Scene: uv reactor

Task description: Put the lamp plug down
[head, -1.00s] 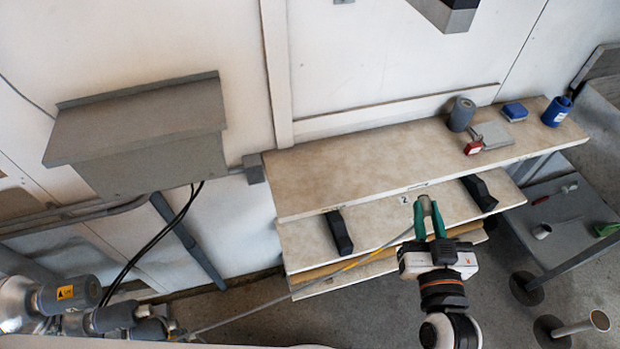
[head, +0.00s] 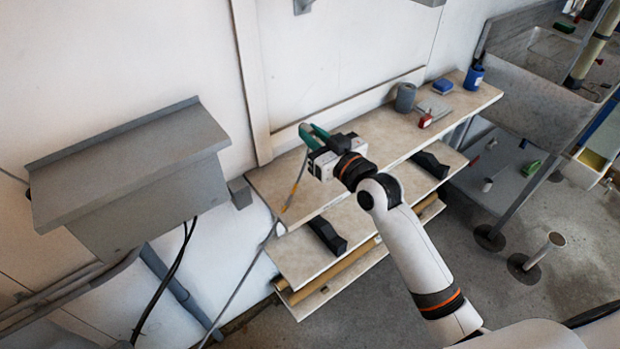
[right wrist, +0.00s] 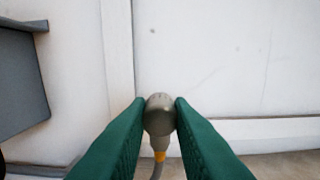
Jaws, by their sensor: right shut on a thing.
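My right gripper (head: 312,136) has green fingers and is above the left part of the top shelf (head: 272,186). In the right wrist view, its fingertips (right wrist: 159,116) are shut on the grey, rounded lamp plug (right wrist: 159,112), one finger on each side. In the head view the plug itself is mostly hidden by the fingers. The cable (head: 297,184) runs down past the shelf's left front toward the floor. My left gripper is not in view.
The top shelf's far right holds a grey cup (head: 404,97), a red-fronted block (head: 425,121), a blue box (head: 442,86) and a blue container (head: 473,77). Black brackets (head: 328,235) stand on the lower shelf. A grey wall box (head: 130,180) is left. The top shelf's left part looks clear.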

